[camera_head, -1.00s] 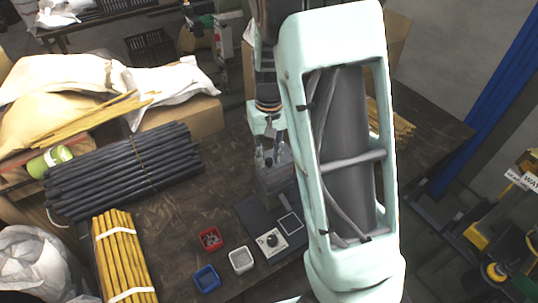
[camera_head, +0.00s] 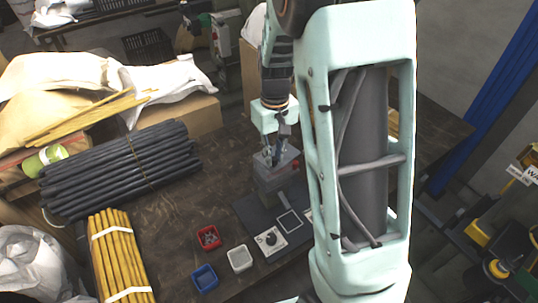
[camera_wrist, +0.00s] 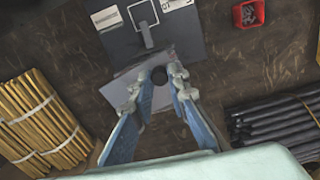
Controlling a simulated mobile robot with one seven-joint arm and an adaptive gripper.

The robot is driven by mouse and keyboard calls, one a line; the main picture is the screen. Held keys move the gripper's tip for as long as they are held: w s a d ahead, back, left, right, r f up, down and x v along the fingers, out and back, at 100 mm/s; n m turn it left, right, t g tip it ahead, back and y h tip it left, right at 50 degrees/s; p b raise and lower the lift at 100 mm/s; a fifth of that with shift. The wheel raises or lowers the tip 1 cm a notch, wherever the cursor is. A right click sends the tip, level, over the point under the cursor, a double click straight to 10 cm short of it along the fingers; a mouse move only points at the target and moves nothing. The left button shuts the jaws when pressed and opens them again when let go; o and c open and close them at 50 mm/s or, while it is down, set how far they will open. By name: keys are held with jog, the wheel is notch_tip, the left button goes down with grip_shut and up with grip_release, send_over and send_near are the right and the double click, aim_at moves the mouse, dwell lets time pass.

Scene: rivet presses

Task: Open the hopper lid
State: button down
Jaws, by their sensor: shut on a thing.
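The grey hopper box (camera_head: 272,184) stands on a dark base plate on the table, left of my large arm link in the head view. In the wrist view its grey lid (camera_wrist: 122,91) shows as a flat plate with a dark round knob (camera_wrist: 159,76) on it. My gripper (camera_head: 272,160) reaches down to the top of the box at a tilt. In the wrist view its fingers (camera_wrist: 160,78) stand on both sides of the knob and are shut on it. The finger pads partly cover the lid. I cannot tell whether the lid is raised.
A red bin (camera_head: 208,237), a white bin (camera_head: 240,258) and a blue bin (camera_head: 204,277) stand in front. Black rods (camera_head: 120,168) and yellow rods (camera_head: 120,255) lie at left. Bare table lies between rods and box.

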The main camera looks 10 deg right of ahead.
aim_at(292, 156)
jog(key=d+n, duration=0.1)
jog(key=s+d+n+b, duration=0.1)
jog(key=shift+d+f+n, duration=0.1)
jog(key=shift+d+n, duration=0.05)
jog(key=shift+n, duration=0.25)
jog(key=d+n, duration=0.1)
jog(key=d+n+b, duration=0.1)
jog(key=shift+s+d+n, duration=0.15)
jog(key=shift+s+n, duration=0.1)
jog(key=shift+n, duration=0.15)
jog(key=w+d+n+p, duration=0.2)
jog(key=w+d+n, duration=0.5)
jog(key=n, duration=0.8)
jog(key=shift+d+n+p, duration=0.4)
jog(key=shift+d, duration=1.15)
jog(key=shift+w, duration=0.15)
jog(key=c, duration=1.8)
grip_release()
jog(key=shift+c, duration=0.2)
